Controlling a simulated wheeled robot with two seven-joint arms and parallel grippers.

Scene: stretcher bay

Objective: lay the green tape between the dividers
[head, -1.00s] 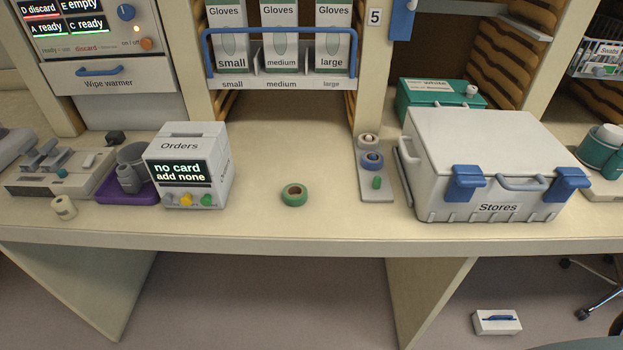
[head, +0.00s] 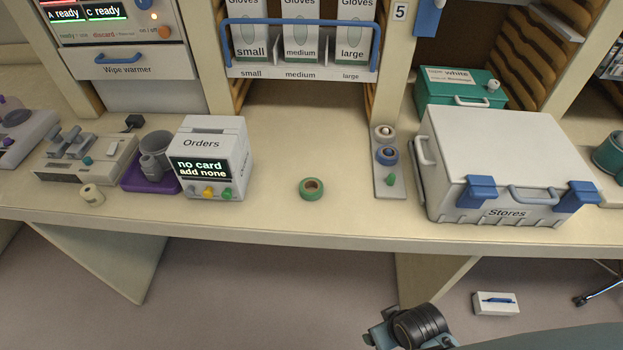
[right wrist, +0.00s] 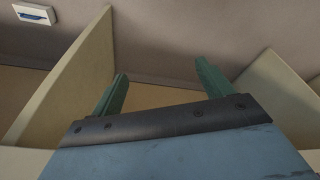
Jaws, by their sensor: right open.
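The green tape (head: 311,189) is a roll lying flat on the counter, between the Orders box and a narrow grey board. That board (head: 388,175) carries a white roll, a blue roll (head: 387,155) and a small green piece. No dividers that I can name for sure show on the counter. My right gripper (right wrist: 160,82) shows in the right wrist view, its two green fingers apart with nothing between them. Part of my right arm shows at the bottom of the head view, below the counter edge. My left gripper is not in view.
The Orders box (head: 211,158) stands left of the tape; the white Stores box (head: 505,165) with blue latches stands right. A cream roll (head: 92,194) lies near the left front edge. Glove boxes (head: 300,30) hang behind. The counter around the tape is clear.

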